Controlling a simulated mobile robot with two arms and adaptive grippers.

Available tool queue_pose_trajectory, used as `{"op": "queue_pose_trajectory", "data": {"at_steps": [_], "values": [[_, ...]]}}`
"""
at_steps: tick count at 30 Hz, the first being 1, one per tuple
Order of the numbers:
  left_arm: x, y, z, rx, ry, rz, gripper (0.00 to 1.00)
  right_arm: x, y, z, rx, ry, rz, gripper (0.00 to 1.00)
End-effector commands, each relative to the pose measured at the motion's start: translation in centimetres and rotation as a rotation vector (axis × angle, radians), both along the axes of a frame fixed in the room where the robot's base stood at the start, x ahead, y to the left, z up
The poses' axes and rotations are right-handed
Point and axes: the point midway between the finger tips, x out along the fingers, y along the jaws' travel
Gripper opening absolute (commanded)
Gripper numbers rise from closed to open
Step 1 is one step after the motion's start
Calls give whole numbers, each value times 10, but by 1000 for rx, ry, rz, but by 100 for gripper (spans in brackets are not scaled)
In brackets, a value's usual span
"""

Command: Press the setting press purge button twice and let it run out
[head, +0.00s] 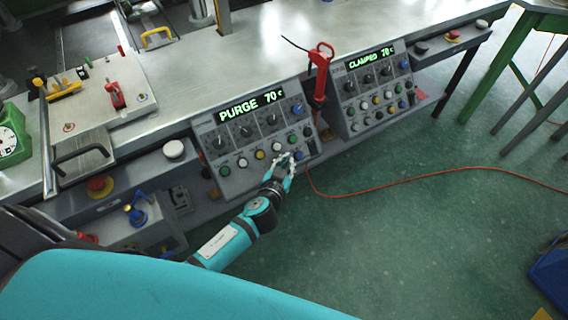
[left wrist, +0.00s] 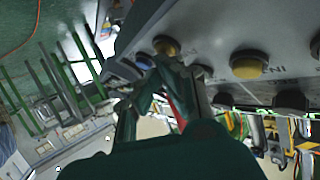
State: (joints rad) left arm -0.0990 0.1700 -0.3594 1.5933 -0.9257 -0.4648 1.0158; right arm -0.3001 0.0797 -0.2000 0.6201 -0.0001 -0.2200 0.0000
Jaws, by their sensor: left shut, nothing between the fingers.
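The left control panel (head: 250,135) has a lit green display (head: 250,104) reading "PURGE 70 °C", with knobs and rows of coloured buttons below. My right gripper is not in view.
The right control panel (head: 372,92) reads "CLAMPED 70 °C". A red-handled tool (head: 320,70) stands between the panels. A red emergency button (head: 100,186) and white button (head: 173,149) are left. An orange cable (head: 430,177) crosses the open green floor.

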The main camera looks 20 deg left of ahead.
Motion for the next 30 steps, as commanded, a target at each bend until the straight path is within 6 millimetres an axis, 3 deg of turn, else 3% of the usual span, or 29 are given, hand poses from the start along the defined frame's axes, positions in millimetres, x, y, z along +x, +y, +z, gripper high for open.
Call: {"op": "queue_pose_trajectory", "data": {"at_steps": [30], "values": [[-8, -10, 11, 1, 1, 1, 0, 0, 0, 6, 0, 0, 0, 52]]}}
